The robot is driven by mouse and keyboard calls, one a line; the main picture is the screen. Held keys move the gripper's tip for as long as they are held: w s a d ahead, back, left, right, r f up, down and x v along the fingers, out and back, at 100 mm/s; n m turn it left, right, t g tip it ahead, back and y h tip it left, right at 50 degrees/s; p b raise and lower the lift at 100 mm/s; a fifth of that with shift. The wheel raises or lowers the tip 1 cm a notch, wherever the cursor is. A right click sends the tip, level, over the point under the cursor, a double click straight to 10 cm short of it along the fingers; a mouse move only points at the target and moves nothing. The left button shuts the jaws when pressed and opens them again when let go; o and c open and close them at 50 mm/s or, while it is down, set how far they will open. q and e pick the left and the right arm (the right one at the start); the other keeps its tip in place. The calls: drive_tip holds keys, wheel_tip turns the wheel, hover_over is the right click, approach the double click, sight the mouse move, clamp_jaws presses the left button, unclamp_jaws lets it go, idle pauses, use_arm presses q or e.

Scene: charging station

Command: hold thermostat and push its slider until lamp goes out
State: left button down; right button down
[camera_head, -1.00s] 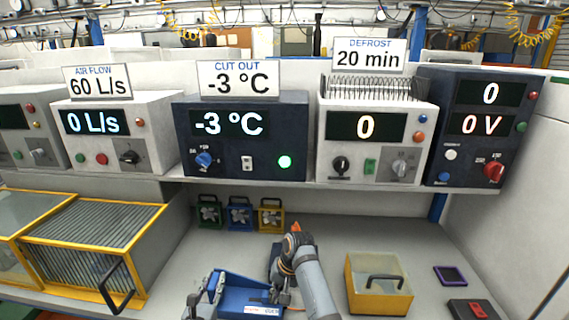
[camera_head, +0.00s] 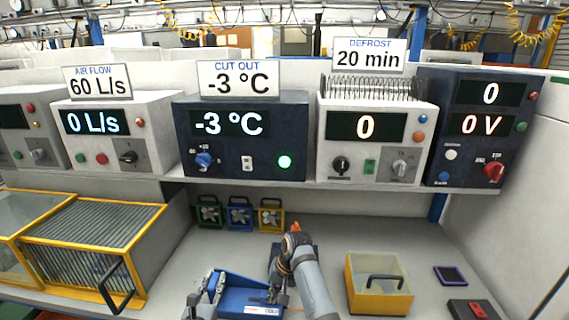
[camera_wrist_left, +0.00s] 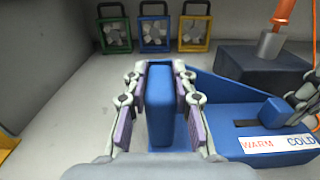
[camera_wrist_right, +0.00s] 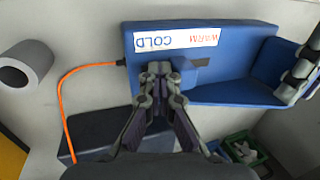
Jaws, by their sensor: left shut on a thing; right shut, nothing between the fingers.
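The blue thermostat (camera_head: 245,298) shows at the front of the bench, its WARM–COLD label visible in the left wrist view (camera_wrist_left: 262,146). My left gripper (camera_head: 214,284) is shut on its upright blue wall, which shows between the fingers in the left wrist view (camera_wrist_left: 160,105). The blue slider knob (camera_wrist_left: 276,110) stands towards the COLD end, with dark slot open on the WARM side. My right gripper (camera_head: 279,290) is shut and empty at the COLD side of the knob; in the right wrist view its fingertips (camera_wrist_right: 160,72) partly hide the knob.
The cut-out panel (camera_head: 240,158) reads -3 °C, as does its sign. A dark block with an orange-topped rod (camera_wrist_left: 272,35) stands behind the thermostat. An orange cable (camera_wrist_right: 68,100) runs from the thermostat. A yellow box (camera_head: 378,290) is to the right; small fans stand behind.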

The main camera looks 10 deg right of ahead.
drive_tip(key=shift+d, duration=0.1)
idle(0.4)
drive_tip(key=shift+s+d, duration=0.35)
drive_tip(key=shift+d, duration=0.5)
use_arm(q)
drive_tip(key=c, duration=1)
unclamp_jaws()
use_arm(e)
wheel_tip(320, 180, up, 8)
use_arm(q)
drive_tip(key=shift+s, duration=0.1)
